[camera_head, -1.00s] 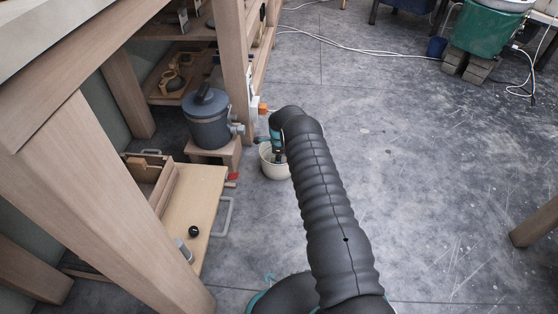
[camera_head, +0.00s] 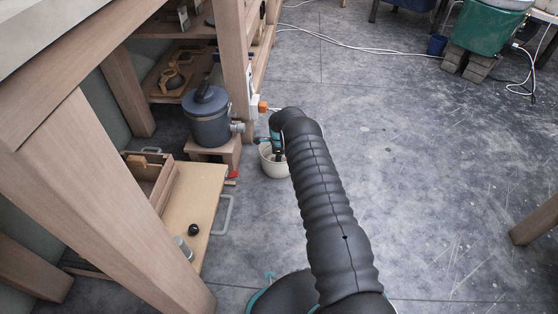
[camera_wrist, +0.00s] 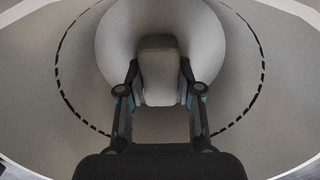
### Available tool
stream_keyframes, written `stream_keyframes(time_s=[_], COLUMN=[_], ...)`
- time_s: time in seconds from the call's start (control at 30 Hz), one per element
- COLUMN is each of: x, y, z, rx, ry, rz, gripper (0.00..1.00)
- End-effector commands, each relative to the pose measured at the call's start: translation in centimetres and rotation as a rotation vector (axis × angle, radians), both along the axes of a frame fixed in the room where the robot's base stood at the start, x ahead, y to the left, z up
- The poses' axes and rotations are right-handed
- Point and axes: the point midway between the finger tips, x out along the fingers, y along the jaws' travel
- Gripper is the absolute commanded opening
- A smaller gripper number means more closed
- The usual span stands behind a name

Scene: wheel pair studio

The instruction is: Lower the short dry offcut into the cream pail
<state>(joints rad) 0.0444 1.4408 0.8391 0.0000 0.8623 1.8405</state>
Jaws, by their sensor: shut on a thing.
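The cream pail (camera_head: 271,169) stands on the floor just beyond the wooden bench leg. My gripper (camera_head: 277,153) points down into its mouth, partly hidden by my arm. In the wrist view the pail's pale inner wall (camera_wrist: 85,75), with a dark dashed ring, surrounds my gripper (camera_wrist: 160,72). The jaws are shut on the short offcut (camera_wrist: 158,88), a blunt grey-beige block between the two fingers. The offcut is within the pail's outline. I cannot tell whether its lower end touches the bottom.
A blue-grey lidded canister (camera_head: 207,120) stands on a small wooden stand (camera_head: 228,152) left of the pail. A low board (camera_head: 208,190) with a grey handle lies nearer. The bench leg (camera_head: 236,65) rises close behind. The floor to the right is open.

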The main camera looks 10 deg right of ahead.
Motion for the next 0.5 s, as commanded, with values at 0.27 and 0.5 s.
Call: stream_keyframes(time_s=[0.27,0.5], x=[0.04,0.03], y=[0.00,0.00], z=[-0.03,-0.03], rx=[0.000,0.000], ry=[-0.001,-0.001], rz=[0.000,0.000], gripper=[0.00,0.64])
